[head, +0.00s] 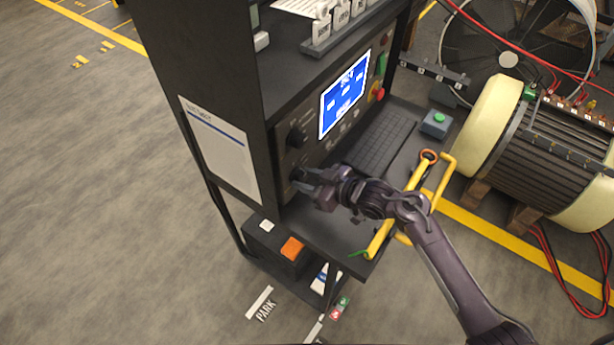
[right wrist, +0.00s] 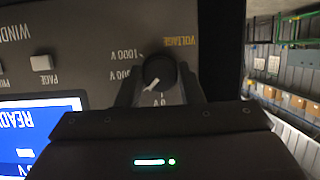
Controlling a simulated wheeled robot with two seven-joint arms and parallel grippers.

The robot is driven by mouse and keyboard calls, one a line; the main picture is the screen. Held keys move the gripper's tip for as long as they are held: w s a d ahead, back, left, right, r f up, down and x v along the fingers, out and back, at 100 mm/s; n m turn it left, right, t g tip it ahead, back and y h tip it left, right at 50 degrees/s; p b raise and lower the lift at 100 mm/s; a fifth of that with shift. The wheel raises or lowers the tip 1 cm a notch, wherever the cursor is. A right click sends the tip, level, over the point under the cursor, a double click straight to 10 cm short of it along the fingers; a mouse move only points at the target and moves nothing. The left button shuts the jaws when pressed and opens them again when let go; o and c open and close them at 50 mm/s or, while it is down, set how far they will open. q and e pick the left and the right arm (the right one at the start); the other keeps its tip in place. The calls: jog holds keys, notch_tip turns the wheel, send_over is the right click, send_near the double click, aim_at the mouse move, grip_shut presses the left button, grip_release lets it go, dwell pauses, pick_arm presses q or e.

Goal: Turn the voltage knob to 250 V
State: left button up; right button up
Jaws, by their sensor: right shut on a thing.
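The voltage knob (right wrist: 160,70) is a round black knob with a white pointer mark, under an orange VOLTAGE label that appears upside down in the right wrist view. Its mark slants down and left in that view, between the 0 V label below and a partly covered label ending in 00 V at the left. A 1000 V label lies above that one. My right gripper (right wrist: 158,84) is shut on the knob, one finger on each side. In the head view my right gripper (head: 301,181) reaches the lower panel knob and mostly hides it. My left gripper is not in view.
Another black knob (head: 296,135) sits above on the same panel, beside the blue screen (head: 344,94). A keyboard shelf (head: 330,232) with yellow bars (head: 380,238) lies under my right arm. A red button (head: 377,92) and a large motor (head: 540,150) stand to the right.

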dwell(0.5)
jog(key=o, duration=1)
jog(key=shift+s+d+r, duration=0.1)
jog(key=shift+s+d, duration=0.2)
jog(key=shift+d, duration=0.15)
jog(key=b+v, duration=0.1)
jog(key=v, duration=0.5)
jog(key=shift+d+r+b, duration=0.25)
jog(key=shift+d+b, duration=0.05)
jog(key=shift+s, duration=0.2)
